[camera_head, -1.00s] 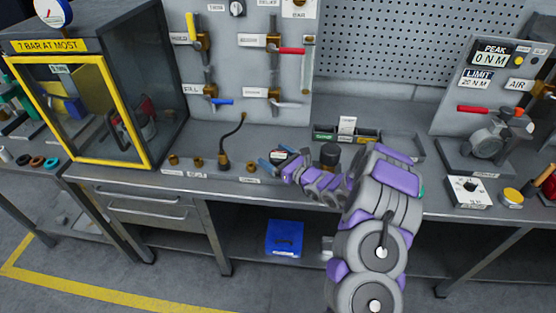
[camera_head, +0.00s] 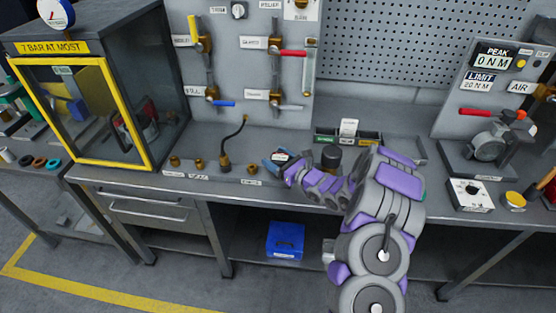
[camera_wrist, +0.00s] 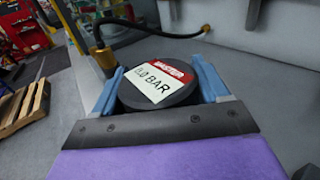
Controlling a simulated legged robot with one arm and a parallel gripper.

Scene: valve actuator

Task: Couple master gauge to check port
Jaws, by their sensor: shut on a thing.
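The master gauge (camera_wrist: 158,86) is a dark round body with a red and white face reading "MASTER 0.0 BAR". It shows small in the head view (camera_head: 281,156). My gripper (camera_wrist: 160,92) is shut on it, a blue finger on each side; in the head view my gripper (camera_head: 276,160) is over the bench's front part, right of the brass fittings. One brass fitting (camera_head: 225,163) carries a black hose; it also shows ahead and left of the gauge in the wrist view (camera_wrist: 103,58). Bare brass fittings (camera_head: 174,162) stand beside it. Their labels are too small to read, so I cannot tell which is the check port.
A yellow-framed cabinet (camera_head: 152,130) stands left on the bench. A panel of valves with coloured levers (camera_head: 292,53) rises behind the fittings. Bench space (camera_head: 275,138) behind the gauge is clear.

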